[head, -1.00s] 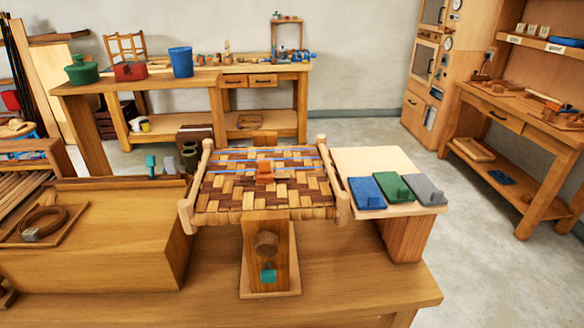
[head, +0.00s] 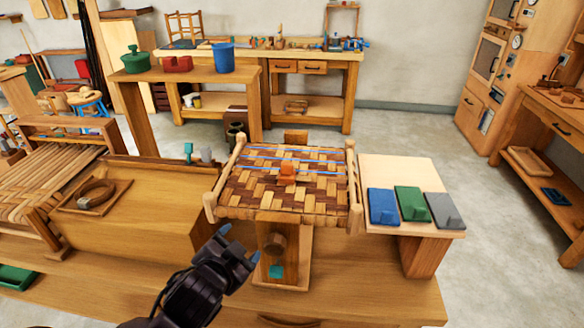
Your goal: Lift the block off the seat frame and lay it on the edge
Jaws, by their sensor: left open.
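A small orange block (head: 287,173) sits on the woven bark seat, near its middle. The seat frame (head: 355,190) has pale wooden rails around a checkered light and dark brown weave, with blue strips across its far part. My left gripper (head: 239,244) is open and empty, in front of the seat's near left corner and apart from the block. Its two blue-tipped fingers are spread. My right gripper is out of view.
A pale side board (head: 400,172) right of the seat holds blue (head: 383,206), green (head: 411,204) and grey (head: 443,210) pieces. A wooden post with a round knob (head: 275,246) stands under the seat's near edge. A large wooden box (head: 140,220) is at left.

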